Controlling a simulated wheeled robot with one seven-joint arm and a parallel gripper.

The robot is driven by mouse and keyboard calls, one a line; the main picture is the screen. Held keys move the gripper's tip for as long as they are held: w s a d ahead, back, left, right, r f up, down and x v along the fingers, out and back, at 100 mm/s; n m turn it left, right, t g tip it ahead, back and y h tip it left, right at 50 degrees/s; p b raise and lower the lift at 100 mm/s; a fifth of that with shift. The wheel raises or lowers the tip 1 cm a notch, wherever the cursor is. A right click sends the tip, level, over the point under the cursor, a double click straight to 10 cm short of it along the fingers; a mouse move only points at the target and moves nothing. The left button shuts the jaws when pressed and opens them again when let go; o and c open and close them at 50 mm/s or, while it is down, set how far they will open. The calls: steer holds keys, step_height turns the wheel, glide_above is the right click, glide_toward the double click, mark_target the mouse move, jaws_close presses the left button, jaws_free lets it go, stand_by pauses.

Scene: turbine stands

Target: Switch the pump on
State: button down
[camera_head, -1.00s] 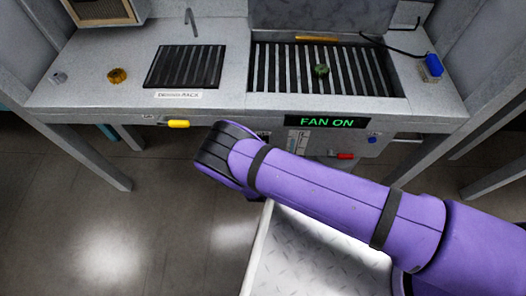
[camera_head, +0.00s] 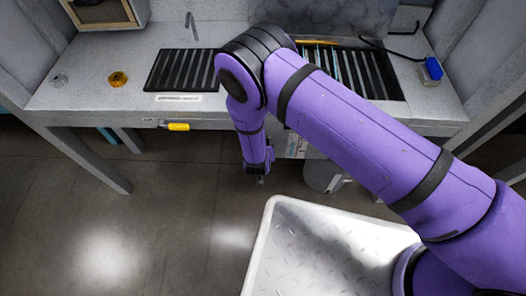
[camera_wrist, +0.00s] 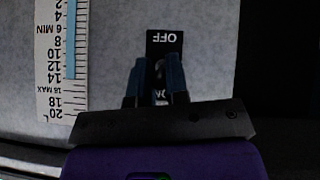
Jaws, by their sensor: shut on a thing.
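The pump switch shows in the wrist view as a dark plate (camera_wrist: 165,44) on a grey panel, upside down in the picture. "OFF" reads at its top and part of "ON" lower down, between the fingers. My gripper (camera_wrist: 159,64) has its two blue-black fingertips closed on the small switch lever (camera_wrist: 159,70). The fingers hide much of the lever, so I cannot tell its position. In the head view my gripper (camera_head: 261,179) hangs below the front edge of the bench, and the switch is hidden there.
A level gauge (camera_wrist: 67,60) with a blue column stands beside the switch. The grey bench (camera_head: 80,100) carries an orange knob (camera_head: 118,79) and a slatted drain (camera_head: 181,70). A yellow handle (camera_head: 178,127) sticks out at the front left. The floor at left is clear.

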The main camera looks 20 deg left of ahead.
stand_by(0.5)
steer(key=c, duration=1.1)
jaws_free()
steer(key=shift+c, duration=0.2)
steer(key=a+v, duration=0.1)
steer(key=v, duration=0.9)
steer(key=shift+d+r, duration=0.45)
steer(key=shift+d, duration=0.05)
steer(key=shift+s, duration=0.2)
